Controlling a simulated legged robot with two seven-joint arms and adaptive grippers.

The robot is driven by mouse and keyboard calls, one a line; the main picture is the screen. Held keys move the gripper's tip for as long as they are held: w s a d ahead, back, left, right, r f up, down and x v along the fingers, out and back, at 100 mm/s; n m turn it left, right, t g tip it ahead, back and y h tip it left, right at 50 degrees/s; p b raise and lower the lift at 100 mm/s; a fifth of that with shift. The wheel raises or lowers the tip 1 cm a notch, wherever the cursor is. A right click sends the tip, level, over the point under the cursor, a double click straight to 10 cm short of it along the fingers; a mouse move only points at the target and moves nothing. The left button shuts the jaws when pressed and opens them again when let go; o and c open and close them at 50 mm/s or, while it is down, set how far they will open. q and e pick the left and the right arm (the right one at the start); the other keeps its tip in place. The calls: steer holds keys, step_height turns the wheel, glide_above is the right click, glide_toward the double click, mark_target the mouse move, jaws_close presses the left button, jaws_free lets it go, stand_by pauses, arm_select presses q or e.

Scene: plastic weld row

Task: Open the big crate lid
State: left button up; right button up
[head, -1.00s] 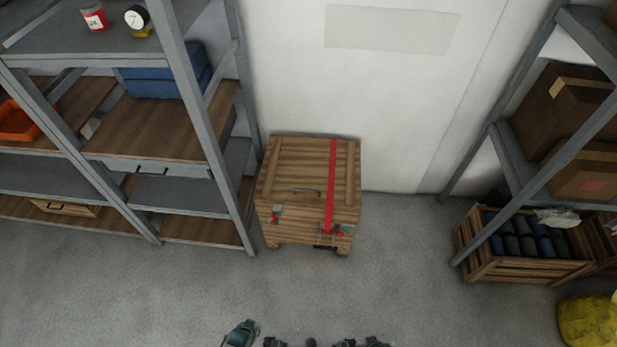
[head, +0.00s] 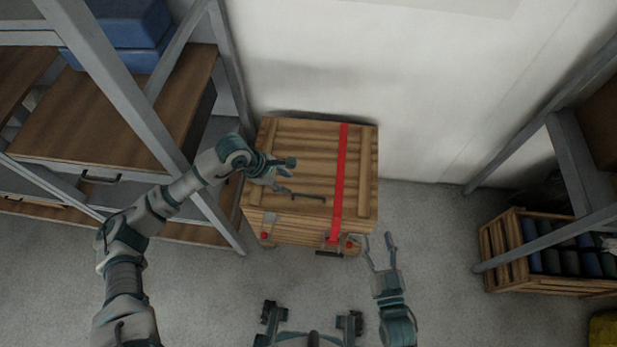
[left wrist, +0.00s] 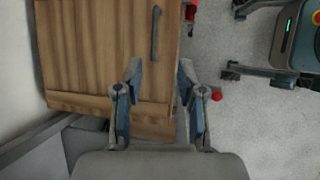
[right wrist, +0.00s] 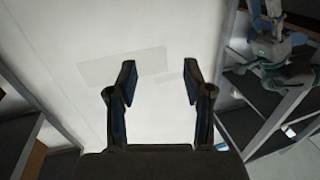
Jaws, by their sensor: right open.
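The big wooden crate (head: 290,225) stands on the floor by the white wall, its slatted lid (head: 300,150) shut. A dark handle (head: 307,197) lies on the lid, and a red strap (head: 339,185) runs over its right part to the front. Latches with red parts sit on the crate's front, left (head: 267,230) and right (head: 349,244). My left gripper (head: 287,175) is open and empty above the left part of the lid; the left wrist view shows the lid (left wrist: 100,50) and handle (left wrist: 155,32) beyond its fingers. My right gripper (head: 379,250) is open and empty, right of the crate's front.
A grey metal shelf (head: 150,90) with wooden boards stands close on the left of the crate. Another shelf (head: 590,160) stands at the right, with a slatted crate of dark rolls (head: 500,262) at its foot. The floor (head: 440,250) between is clear.

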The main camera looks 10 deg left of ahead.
arm_select(q)
steer(key=a, duration=0.2)
steer(key=b, duration=0.3)
glide_toward(306, 195)
steer(key=d+f, duration=0.1)
steer(key=shift+y, duration=0.4)
steer(key=b+x, duration=0.1)
steer(key=x, duration=0.5)
steer(key=shift+b, duration=0.3)
steer(key=shift+w+d+f, duration=0.1)
steer(key=shift+d+f, duration=0.25)
steer(key=shift+f, duration=0.05)
jaws_close()
arm_select(e)
steer(key=s+r+m+t+y, duration=0.1)
steer(key=s+r+t, duration=0.4)
steer(key=r+t, duration=0.4)
steer(key=shift+d+r+m+t, duration=0.3)
steer(key=shift+d+r+t, duration=0.15)
steer(key=shift+r, duration=0.1)
